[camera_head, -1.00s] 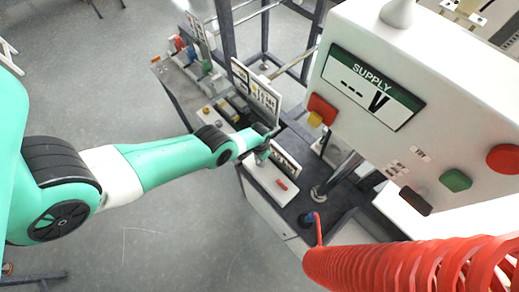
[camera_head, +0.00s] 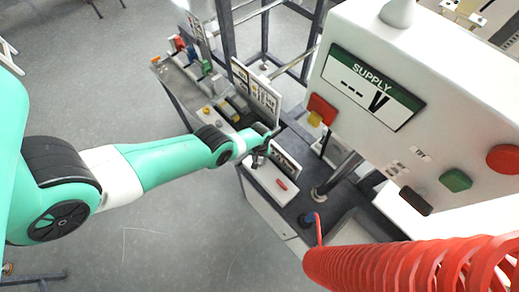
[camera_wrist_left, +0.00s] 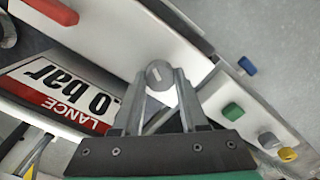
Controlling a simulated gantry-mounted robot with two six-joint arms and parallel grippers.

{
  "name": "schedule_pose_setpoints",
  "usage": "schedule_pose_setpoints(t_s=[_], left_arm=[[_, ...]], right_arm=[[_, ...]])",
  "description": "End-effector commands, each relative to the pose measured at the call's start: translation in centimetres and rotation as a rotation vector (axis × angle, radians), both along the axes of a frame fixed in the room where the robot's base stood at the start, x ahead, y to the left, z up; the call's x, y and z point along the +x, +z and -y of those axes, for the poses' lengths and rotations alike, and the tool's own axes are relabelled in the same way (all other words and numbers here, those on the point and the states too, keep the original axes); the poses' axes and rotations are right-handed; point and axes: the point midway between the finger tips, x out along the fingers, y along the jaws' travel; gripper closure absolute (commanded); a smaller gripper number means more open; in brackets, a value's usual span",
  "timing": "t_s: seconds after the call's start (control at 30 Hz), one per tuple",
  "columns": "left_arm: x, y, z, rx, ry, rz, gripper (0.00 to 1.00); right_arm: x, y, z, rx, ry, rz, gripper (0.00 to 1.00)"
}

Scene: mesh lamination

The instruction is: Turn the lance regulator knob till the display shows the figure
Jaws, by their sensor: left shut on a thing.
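The lance regulator knob (camera_wrist_left: 159,75) is a small grey round knob with a pale mark in the left wrist view. My left gripper (camera_wrist_left: 156,95) is shut on it, with a fingertip on each side. The lance display (camera_wrist_left: 62,97) beside it reads "0 bar" and appears upside down. In the head view my left gripper (camera_head: 258,158) is at the white regulator box (camera_head: 266,182), and the arm hides most of the knob. My right gripper is in neither view.
A large white panel (camera_head: 430,100) with a "SUPPLY --- V" display (camera_head: 372,87) and several buttons stands at the right. A red coiled hose (camera_head: 400,270) fills the lower right. A bench with coloured knobs (camera_head: 205,68) lies beyond my left gripper.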

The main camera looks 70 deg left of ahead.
Motion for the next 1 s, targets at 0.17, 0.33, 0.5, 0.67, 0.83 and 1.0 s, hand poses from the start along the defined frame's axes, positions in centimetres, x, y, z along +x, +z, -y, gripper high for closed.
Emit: schedule_pose_setpoints(t_s=[0.17, 0.33, 0.5, 0.67, 0.83, 1.0], left_arm=[[-0.01, -0.03, 0.00, 0.000, 0.138, 0.000, 1.00], [-0.01, -0.03, 0.00, 0.000, 0.240, 0.000, 1.00], [-0.01, -0.03, 0.00, 0.000, 0.304, 0.000, 1.00], [-0.02, -0.03, -0.01, 0.000, 0.333, 0.000, 1.00], [-0.02, -0.03, -0.01, 0.000, 0.341, 0.000, 1.00], [-0.01, -0.04, 0.00, 0.001, 0.340, 0.000, 1.00]], right_arm=[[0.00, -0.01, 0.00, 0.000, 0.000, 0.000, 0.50], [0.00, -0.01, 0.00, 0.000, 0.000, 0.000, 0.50], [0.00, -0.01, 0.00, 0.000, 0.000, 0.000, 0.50], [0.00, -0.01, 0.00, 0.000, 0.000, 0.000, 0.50], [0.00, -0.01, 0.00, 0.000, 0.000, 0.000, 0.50], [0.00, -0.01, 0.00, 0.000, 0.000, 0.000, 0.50]])
